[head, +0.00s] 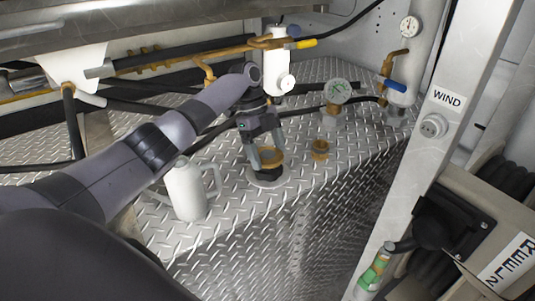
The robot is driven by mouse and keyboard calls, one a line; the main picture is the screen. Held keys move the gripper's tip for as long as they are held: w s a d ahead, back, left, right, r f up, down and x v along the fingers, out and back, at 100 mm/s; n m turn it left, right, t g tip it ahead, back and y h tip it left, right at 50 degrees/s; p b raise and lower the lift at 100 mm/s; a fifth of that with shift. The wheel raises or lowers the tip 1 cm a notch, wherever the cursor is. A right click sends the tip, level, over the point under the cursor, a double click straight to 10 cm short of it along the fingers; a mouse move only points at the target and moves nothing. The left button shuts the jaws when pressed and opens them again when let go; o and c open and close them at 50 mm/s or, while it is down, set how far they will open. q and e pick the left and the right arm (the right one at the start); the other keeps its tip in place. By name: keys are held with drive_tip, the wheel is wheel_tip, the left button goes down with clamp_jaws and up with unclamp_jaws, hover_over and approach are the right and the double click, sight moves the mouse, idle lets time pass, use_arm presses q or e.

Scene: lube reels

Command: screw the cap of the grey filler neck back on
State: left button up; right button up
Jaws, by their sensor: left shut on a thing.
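My left gripper (266,160) reaches down from the left and is shut on a brass-coloured cap (271,155). The cap is at the top of a short filler neck with a grey round flange (267,179) on the tread-plate deck. A dark band shows between cap and flange. The cap looks roughly level; I cannot tell whether it is seated on the neck or just above it. The fingers hide part of the cap and neck. My right gripper is not in view.
A white jug (187,190) stands left of the neck on the tread-plate deck (235,222). A white cylinder (277,72) and brass pipework are behind. A post labelled WIND (446,98) rises at right.

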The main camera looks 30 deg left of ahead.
use_arm(q)
drive_tip(key=m+g+b, duration=0.1)
drive_tip(key=m+b, duration=0.1)
drive_tip(key=shift+f+m+y, duration=0.15)
drive_tip(key=shift+m+y, duration=0.15)
drive_tip(key=shift+m, duration=0.6)
drive_tip(key=o, duration=1)
drive_tip(key=shift+c, duration=0.2)
